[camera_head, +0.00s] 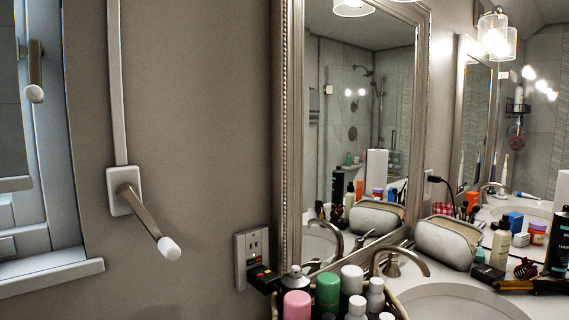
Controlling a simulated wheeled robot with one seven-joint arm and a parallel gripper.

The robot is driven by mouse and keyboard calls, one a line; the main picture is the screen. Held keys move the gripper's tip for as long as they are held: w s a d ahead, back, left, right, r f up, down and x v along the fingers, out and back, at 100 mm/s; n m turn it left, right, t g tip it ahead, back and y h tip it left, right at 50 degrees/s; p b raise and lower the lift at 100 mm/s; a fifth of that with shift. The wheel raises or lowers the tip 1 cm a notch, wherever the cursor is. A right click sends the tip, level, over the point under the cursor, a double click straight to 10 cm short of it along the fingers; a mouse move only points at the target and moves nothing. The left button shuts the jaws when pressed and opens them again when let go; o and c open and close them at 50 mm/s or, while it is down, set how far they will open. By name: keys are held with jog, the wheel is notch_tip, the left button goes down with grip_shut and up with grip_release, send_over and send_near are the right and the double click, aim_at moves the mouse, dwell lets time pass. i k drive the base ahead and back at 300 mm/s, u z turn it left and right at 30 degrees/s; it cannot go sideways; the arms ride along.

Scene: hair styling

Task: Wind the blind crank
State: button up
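The blind crank (140,217) is on the wall at the left in the head view. Its white plate (122,190) is fixed to the wall below a pale vertical strip (117,80). A metal arm slants down and right from the plate and ends in a white knob (169,248). The blind (11,95) shows in part at the far left edge, in front of the window, with its lower edge above the sill. My gripper is not in view.
A window handle (35,70) and a sill (50,275) are at the left. A wall outlet (252,260) with a plug is right of the crank. Several bottles (327,290), a faucet (398,258) and a sink fill the lower right, below framed mirrors (291,130). The wall around the crank is clear.

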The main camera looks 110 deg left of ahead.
aim_at(127, 193)
jog(key=u, duration=0.1)
jog(key=i, duration=0.15)
jog(key=u, duration=5)
